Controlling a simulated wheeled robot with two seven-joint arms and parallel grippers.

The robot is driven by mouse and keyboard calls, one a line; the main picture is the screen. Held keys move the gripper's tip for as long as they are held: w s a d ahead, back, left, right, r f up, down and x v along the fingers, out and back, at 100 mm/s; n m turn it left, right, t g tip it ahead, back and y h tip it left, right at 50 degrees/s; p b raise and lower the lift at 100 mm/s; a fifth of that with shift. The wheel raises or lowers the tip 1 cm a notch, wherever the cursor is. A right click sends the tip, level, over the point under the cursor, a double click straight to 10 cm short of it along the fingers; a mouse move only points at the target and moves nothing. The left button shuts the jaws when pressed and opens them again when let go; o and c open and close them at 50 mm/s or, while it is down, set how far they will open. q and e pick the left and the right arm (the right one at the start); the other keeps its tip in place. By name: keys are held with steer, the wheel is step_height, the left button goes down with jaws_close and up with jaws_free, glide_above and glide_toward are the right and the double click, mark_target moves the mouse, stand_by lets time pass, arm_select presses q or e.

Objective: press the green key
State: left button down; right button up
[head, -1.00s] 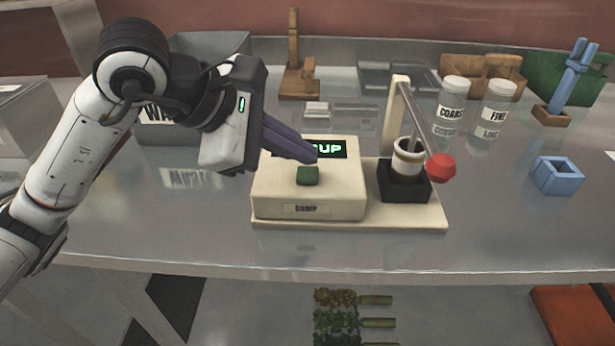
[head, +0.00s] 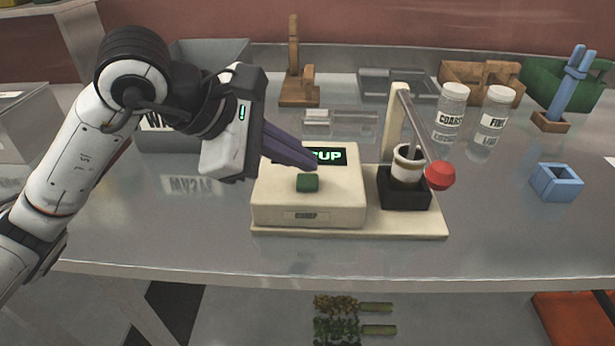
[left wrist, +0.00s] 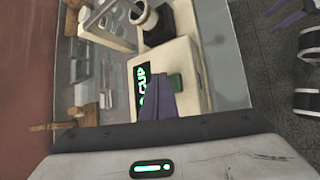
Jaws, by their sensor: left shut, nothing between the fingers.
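The green key (head: 308,183) is a small dark green block on top of the cream powder filler (head: 282,209). A black display (head: 330,155) behind the key shows green letters ending in "UP". My left gripper (head: 315,165) is shut and empty. Its purple fingertips are just above and behind the key in the head view, and whether they touch it I cannot tell. In the left wrist view the fingers (left wrist: 163,98) lie beside the green key (left wrist: 177,88) and partly cover the display (left wrist: 143,88).
On the filler's right are a cup (head: 407,165) in a black holder and a lever with a red knob (head: 440,175). Two labelled jars (head: 451,108), (head: 494,113) stand behind. A blue square holder (head: 556,182) is at right. A grey waste bin (head: 207,58) is behind my arm.

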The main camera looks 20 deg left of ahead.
stand_by(0.8)
arm_select(q)
steer(key=shift+f+b, duration=0.45)
steer(key=shift+b, duration=0.1)
steer(key=shift+f+b, duration=0.45)
steer(key=shift+b, duration=0.15)
stand_by(0.5)
steer(key=shift+r, duration=0.1)
steer(key=shift+r+p, duration=0.55)
steer(key=shift+r, duration=0.25)
